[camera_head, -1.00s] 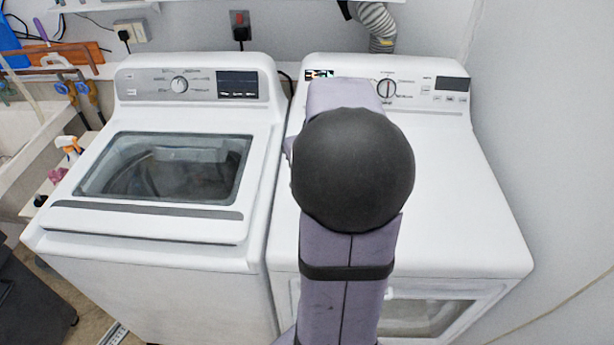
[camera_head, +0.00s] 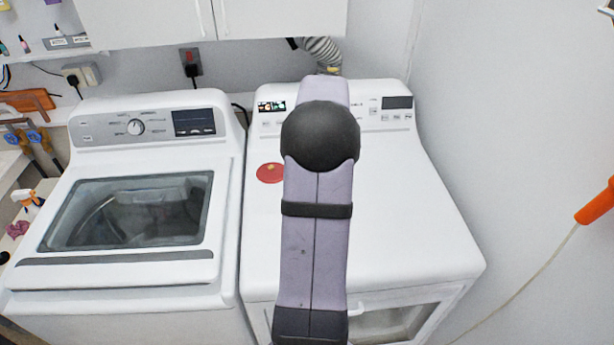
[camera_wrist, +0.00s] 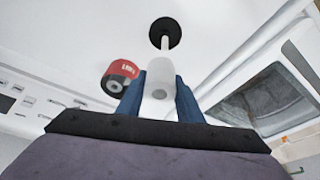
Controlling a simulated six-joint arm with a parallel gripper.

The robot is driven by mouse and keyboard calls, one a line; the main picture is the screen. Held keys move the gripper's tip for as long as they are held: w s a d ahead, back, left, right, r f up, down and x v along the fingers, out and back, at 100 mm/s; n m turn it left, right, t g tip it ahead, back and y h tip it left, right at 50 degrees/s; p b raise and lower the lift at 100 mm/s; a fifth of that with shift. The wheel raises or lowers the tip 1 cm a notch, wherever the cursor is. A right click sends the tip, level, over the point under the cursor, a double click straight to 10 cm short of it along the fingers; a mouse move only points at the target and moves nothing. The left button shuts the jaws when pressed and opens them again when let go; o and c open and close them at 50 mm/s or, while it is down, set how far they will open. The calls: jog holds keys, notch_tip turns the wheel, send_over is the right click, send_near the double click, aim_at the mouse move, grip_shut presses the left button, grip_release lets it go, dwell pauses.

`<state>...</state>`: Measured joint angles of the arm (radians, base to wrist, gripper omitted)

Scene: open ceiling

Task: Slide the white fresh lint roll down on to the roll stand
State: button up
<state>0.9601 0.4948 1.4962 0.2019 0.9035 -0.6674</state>
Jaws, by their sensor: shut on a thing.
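In the wrist view, my gripper (camera_wrist: 158,98) has its blue fingers shut on the white lint roll (camera_wrist: 160,74). The roll's near end, with a grey round centre, faces the camera. Just beyond the roll is the roll stand, a thin pale post (camera_wrist: 165,43) with a black disc (camera_wrist: 166,31) at its far end. The post lines up closely with the roll's far end; I cannot tell whether it is inside the roll. In the head view, my arm hides the gripper, roll and stand.
A red, dark-ended cylinder (camera_wrist: 120,74) with white lettering is close beside the roll; a round red top (camera_head: 271,173) shows on the white dryer (camera_head: 420,235). A washer (camera_head: 130,255) stands left. The dryer top's right side is clear.

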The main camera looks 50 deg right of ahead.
jog(key=shift+s+a+n, duration=0.1)
jog(key=shift+a+n, duration=0.2)
jog(key=shift+n, duration=0.2)
jog(key=shift+f, duration=0.1)
jog(key=shift+f+b, duration=1.8)
jog(key=shift+f, duration=0.35)
jog(key=shift+f+b, duration=1.55)
jog(key=shift+f, duration=0.7)
dwell(1.2)
jog(key=o, duration=1.1)
jog(key=shift+r, duration=0.15)
